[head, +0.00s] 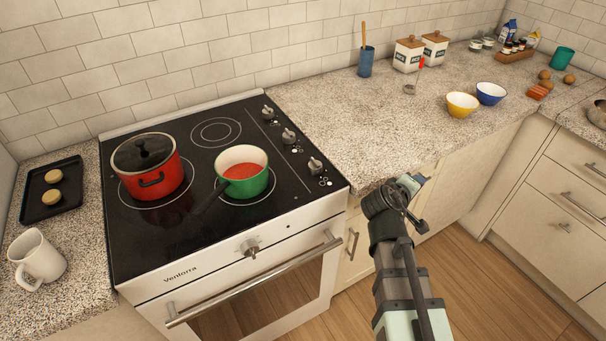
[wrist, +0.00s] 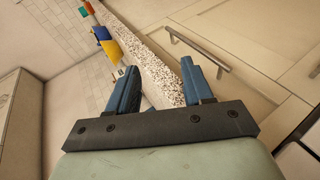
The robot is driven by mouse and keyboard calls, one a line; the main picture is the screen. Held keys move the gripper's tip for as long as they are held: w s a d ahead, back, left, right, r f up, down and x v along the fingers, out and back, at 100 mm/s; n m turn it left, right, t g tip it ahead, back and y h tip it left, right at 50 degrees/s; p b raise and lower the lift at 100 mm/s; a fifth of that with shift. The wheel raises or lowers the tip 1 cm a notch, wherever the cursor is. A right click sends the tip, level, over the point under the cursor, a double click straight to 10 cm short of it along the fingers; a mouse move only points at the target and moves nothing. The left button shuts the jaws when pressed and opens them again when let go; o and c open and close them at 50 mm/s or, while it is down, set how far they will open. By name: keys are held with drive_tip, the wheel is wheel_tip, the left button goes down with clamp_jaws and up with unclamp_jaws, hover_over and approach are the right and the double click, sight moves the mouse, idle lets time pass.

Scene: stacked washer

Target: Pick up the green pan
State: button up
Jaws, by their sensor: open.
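The green pan (head: 243,187) sits upright on the front right burner of the black stove top. It has a pale inside, holds something red, and its dark handle points toward the front left. My gripper (wrist: 158,66) is open and empty, with two blue fingers apart in the wrist view. In the head view my gripper (head: 411,186) is off the counter's front edge, to the right of the stove and well apart from the pan. The pan is not in the wrist view.
A red pot (head: 152,178) with a dark lid stands left of the pan. A white mug (head: 38,258) and a black tray (head: 36,205) are on the left counter. Yellow (head: 462,105) and blue (head: 491,94) bowls stand on the right counter. The oven handle (head: 255,280) juts out in front.

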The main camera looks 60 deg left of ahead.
sight(207, 199)
drive_tip(key=s+a+r+n+y, duration=0.2)
drive_tip(key=s+a+r, duration=0.25)
drive_tip(key=s, duration=0.35)
drive_tip(key=s+a+r+n+y, duration=0.1)
drive_tip(key=s+a+r+y, duration=0.15)
drive_tip(key=s+a, duration=0.35)
drive_tip(key=s+y, duration=0.1)
drive_tip(key=s, duration=0.4)
drive_tip(key=s+a+n+y, duration=0.1)
drive_tip(key=s, duration=0.5)
drive_tip(key=s+a+n+y, duration=0.1)
drive_tip(key=s, duration=0.5)
drive_tip(key=shift+s, duration=0.25)
drive_tip(key=s+n+g+y, duration=0.1)
drive_tip(key=s, duration=0.5)
drive_tip(key=s+n+g+y, duration=0.1)
drive_tip(key=s, duration=0.5)
drive_tip(key=s+d+g+y, duration=0.1)
drive_tip(key=s, duration=0.5)
drive_tip(key=shift+s+d+n+y, duration=0.1)
drive_tip(key=shift+s+n+y, duration=0.2)
drive_tip(key=shift+n+y, duration=0.1)
drive_tip(key=shift+x, duration=2.5)
clamp_jaws()
